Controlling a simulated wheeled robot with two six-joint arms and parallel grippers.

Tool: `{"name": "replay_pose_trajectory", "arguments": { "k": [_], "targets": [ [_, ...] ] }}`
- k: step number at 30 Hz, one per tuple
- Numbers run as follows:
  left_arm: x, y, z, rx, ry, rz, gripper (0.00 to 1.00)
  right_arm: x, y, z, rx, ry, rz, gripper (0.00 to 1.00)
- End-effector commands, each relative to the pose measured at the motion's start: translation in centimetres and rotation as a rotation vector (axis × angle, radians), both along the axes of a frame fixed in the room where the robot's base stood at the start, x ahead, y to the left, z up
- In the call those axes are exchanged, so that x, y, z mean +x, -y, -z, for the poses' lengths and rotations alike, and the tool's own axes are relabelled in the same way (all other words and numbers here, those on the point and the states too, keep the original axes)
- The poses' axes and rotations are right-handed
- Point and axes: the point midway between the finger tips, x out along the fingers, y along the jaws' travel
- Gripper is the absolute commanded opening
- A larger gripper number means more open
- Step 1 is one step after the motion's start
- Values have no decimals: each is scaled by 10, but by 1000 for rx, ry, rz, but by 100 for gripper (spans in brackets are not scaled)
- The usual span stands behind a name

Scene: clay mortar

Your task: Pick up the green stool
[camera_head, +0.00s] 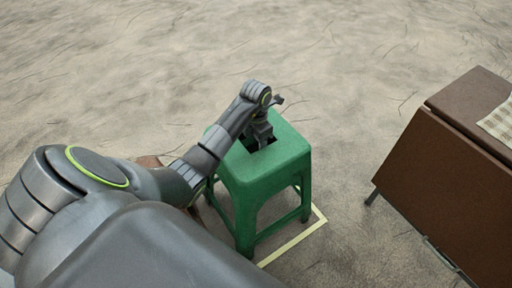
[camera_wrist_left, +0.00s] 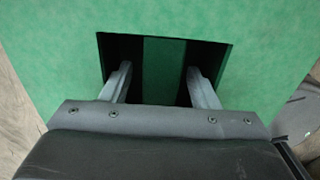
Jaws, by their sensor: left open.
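The green stool (camera_head: 264,172) stands upright on the floor in the middle of the head view, with a dark opening in its seat. My left gripper (camera_head: 260,140) comes down from above onto this opening. In the left wrist view the green seat (camera_wrist_left: 270,45) fills most of the picture. There my left gripper (camera_wrist_left: 160,80) is open, with its two fingers apart and reaching into the two dark slots. A green strip (camera_wrist_left: 164,72) of the seat lies between the fingers. My right gripper is not in view.
A brown piece of furniture (camera_head: 440,180) with a checked cloth (camera_head: 499,122) on top stands at the right. A pale yellow line (camera_head: 295,240) marks the floor by the stool's legs. The floor behind the stool is clear.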

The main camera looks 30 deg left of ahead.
Motion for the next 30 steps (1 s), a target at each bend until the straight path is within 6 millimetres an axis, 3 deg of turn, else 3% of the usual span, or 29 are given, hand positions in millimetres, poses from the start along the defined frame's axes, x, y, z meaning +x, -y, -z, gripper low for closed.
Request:
{"name": "replay_pose_trajectory", "arguments": {
  "k": [7, 19, 30],
  "targets": [
    [0, 0, 0, 0, 0, 0, 53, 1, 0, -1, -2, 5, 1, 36],
    [0, 0, 0, 0, 0, 0, 1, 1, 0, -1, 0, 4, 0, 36],
    [0, 0, 0, 0, 1, 0, 0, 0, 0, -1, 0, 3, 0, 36]
  ]
}}
